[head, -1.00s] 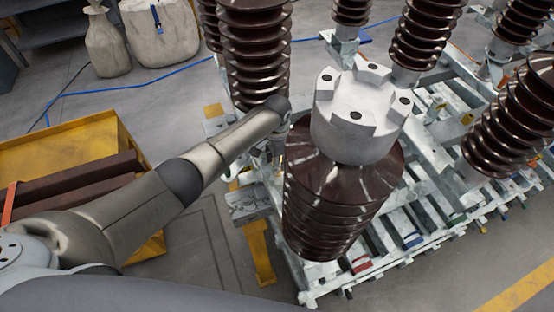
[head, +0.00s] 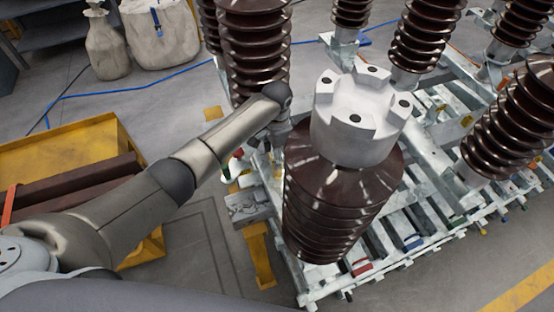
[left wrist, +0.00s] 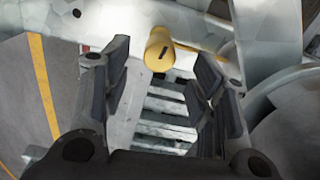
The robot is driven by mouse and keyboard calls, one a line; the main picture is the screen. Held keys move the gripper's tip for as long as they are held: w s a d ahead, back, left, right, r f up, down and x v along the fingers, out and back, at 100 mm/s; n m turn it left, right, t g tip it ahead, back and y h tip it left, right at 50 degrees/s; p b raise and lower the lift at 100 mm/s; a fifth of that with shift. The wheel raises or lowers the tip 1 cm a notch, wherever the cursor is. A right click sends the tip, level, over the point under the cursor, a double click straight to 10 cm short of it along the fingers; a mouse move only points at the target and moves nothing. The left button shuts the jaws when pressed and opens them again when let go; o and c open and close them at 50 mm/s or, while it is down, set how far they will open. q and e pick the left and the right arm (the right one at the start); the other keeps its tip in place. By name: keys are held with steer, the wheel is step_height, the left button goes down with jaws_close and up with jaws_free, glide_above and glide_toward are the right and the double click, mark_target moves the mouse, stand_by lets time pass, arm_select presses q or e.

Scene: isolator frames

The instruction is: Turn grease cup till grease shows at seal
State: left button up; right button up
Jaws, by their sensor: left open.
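A yellow rounded cup with a dark slot mark (left wrist: 159,48) shows in the left wrist view, at the top middle against the galvanised steel frame. I take it to be the grease cup. My left gripper (left wrist: 160,72) is open, with one dark finger on either side of the picture. The cup lies beyond and between the fingertips, and nothing is held. In the head view my left arm reaches behind the large brown insulator (head: 335,205), which hides most of the gripper. I cannot make out the seal or any grease. My right gripper is not in view.
The near insulator carries a grey metal cap (head: 360,115) close to my arm. Another brown insulator (head: 255,50) stands behind my wrist. Slats of the steel frame (head: 400,235) spread right. A yellow cart (head: 60,145) stands left.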

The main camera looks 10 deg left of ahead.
arm_select(q)
step_height(320, 180, up, 7)
stand_by(0.3)
steer(key=shift+f, duration=0.1)
